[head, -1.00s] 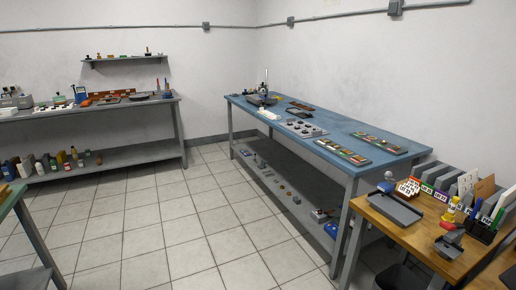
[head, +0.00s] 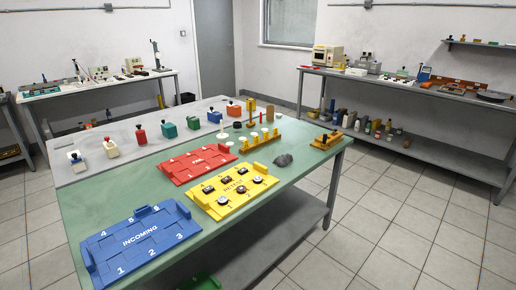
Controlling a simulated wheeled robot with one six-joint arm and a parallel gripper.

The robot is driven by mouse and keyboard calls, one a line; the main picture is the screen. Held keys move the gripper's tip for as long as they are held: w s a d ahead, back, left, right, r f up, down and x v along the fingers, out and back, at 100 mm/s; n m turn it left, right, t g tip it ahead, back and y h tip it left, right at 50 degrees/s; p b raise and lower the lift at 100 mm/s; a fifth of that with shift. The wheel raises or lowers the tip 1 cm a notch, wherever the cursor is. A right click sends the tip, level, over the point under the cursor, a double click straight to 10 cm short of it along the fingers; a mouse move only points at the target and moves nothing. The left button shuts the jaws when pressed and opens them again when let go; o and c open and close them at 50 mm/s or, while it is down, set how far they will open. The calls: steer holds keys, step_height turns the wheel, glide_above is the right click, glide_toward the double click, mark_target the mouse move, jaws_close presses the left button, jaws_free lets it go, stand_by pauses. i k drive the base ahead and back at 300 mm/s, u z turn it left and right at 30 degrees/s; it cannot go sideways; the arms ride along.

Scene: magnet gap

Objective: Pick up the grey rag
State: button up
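In the head view a small dark grey crumpled lump (head: 283,160), which looks like the grey rag, lies on the green table (head: 318,158). It sits right of the yellow tray and in front of the yellow rack, apart from both. Nothing covers it. My gripper is not in view.
On the same table are a blue INCOMING tray (head: 140,241), a red tray (head: 197,162), a yellow tray (head: 233,190) holding several round parts, and a yellow rack (head: 273,143). Coloured blocks stand behind. Tiled floor (head: 400,215) is clear right of the table.

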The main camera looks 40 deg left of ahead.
mark_target(283, 160)
steer(key=u, duration=0.7)
steer(key=i, duration=0.85)
steer(key=u, duration=0.75)
steer(key=i, duration=1)
steer(key=u, duration=0.15)
